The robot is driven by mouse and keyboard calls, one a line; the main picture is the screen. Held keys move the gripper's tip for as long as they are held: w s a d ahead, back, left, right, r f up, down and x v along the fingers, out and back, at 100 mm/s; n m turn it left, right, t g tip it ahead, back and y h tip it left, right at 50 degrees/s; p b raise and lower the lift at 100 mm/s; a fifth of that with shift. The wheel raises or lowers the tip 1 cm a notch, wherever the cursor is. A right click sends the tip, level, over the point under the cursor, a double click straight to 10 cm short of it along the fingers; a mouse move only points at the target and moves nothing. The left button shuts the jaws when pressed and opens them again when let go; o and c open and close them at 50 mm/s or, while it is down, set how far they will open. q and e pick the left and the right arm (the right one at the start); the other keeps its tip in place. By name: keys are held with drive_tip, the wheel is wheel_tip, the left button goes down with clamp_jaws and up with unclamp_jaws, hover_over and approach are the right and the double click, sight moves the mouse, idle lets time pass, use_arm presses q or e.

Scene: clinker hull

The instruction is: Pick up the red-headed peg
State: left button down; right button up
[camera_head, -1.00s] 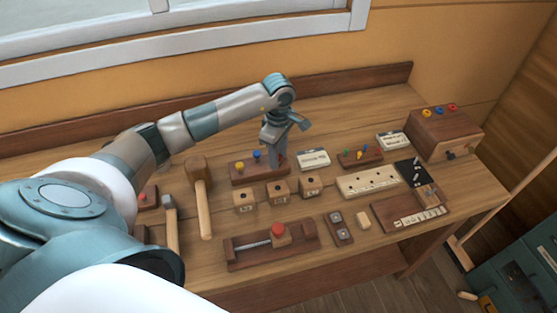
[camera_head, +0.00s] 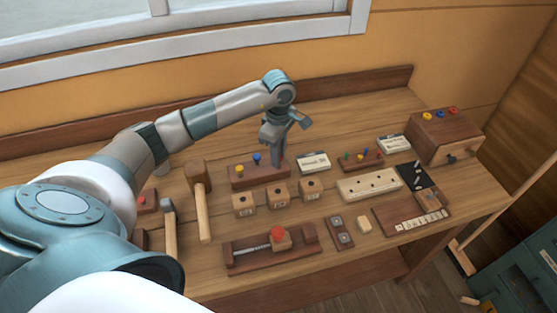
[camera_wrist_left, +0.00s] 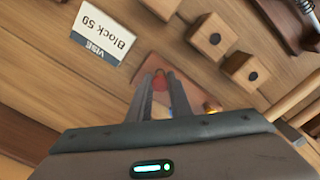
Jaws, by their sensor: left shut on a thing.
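The wooden peg block (camera_head: 245,182) stands near the back of the bench, with a yellow-headed peg (camera_head: 239,169) and a blue-headed peg (camera_head: 257,158) in it. My left gripper (camera_head: 277,163) points down at the right end of this block and hides what is there in the head view. In the left wrist view, the red-headed peg (camera_wrist_left: 160,82) shows between the fingertips of my left gripper (camera_wrist_left: 159,86), which is shut on it. The peg's lower part is hidden, so I cannot tell whether it still sits in the block. My right gripper is not in view.
Small wooden cubes with dark holes (camera_head: 278,195) stand just in front of the block. A label card (camera_head: 314,163) lies to its right and a mallet (camera_head: 199,190) to its left.

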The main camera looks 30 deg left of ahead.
use_arm(q)
wheel_tip(320, 180, up, 2)
drive_tip(key=shift+r+b, duration=0.1)
drive_tip(key=shift+b, duration=0.65)
drive_tip(key=s+d+r+b, duration=0.4)
drive_tip(key=d+r, duration=0.3)
drive_tip(key=d, duration=0.3)
drive_tip(key=shift+s+d+r, duration=0.2)
drive_tip(key=shift+s+d, duration=0.05)
drive_tip(key=shift+s, duration=0.4)
